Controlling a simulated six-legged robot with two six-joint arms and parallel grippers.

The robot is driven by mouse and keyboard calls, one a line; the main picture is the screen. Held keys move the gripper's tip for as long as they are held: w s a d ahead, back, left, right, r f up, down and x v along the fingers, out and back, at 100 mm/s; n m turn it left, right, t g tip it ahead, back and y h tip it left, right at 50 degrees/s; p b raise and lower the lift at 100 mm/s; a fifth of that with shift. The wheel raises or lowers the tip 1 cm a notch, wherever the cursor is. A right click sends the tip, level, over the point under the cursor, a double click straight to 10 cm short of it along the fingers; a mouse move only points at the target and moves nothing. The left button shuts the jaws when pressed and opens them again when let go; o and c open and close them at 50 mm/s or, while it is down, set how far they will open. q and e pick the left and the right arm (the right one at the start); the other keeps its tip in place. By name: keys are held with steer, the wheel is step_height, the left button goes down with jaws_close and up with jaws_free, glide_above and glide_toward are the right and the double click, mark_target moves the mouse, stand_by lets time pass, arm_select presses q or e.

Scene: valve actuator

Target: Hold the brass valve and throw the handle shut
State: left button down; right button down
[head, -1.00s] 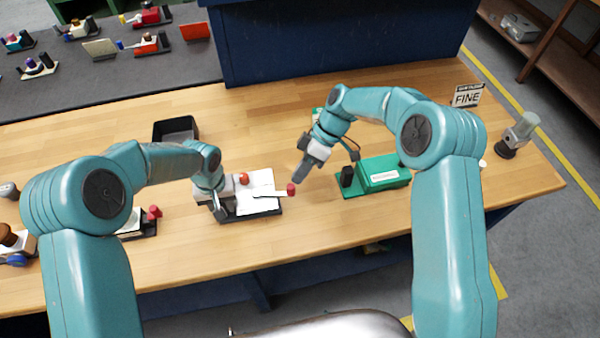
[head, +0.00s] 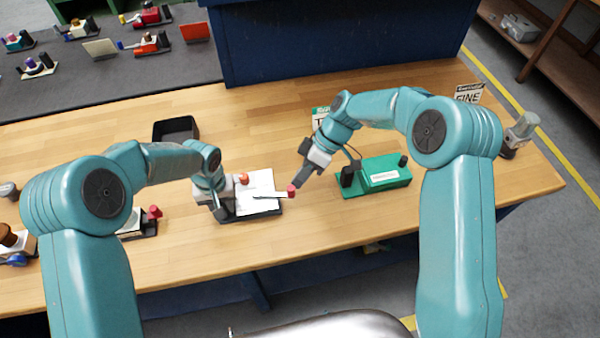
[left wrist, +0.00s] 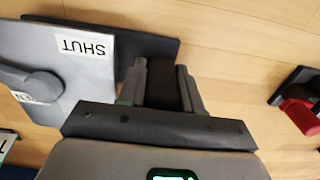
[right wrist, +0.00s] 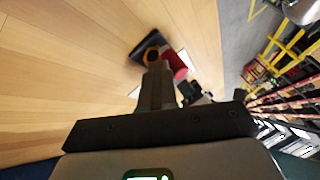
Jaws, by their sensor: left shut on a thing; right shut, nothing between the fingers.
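The valve unit (head: 262,209) stands on the bench, with a pale top plate on a dark base. Its lever ends in a red knob (head: 291,191) that points right; an orange-brown knob (head: 243,179) is at its left. In the left wrist view the grey plate (left wrist: 75,75) carries a "SHUT" label and a round pivot. My left gripper (left wrist: 163,85) is shut on a dark part at the valve's left side. My right gripper (head: 298,184) is shut and empty, its tips at the red knob. The knob shows beside the fingers in the right wrist view (right wrist: 173,65); contact is unclear.
A green box (head: 384,174) on a green base stands right of the valve. A black tray (head: 175,129) lies behind it. A small unit with a red knob (head: 154,212) is at the left. Signs stand at the back right. Open wood lies behind the valve.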

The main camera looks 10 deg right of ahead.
arm_select(q)
steer(key=shift+s+f, duration=0.1)
steer(key=shift+f, duration=0.05)
arm_select(e)
steer(key=s+a+m+t, duration=0.3)
steer(key=s+a+m, duration=0.2)
steer(key=s+a, duration=0.3)
steer(key=shift+s+a, duration=0.4)
steer(key=shift+s, duration=1)
steer(key=s+d+r, duration=0.6)
steer(key=d+r, duration=0.1)
steer(key=r, duration=0.1)
steer(key=shift+d, duration=0.15)
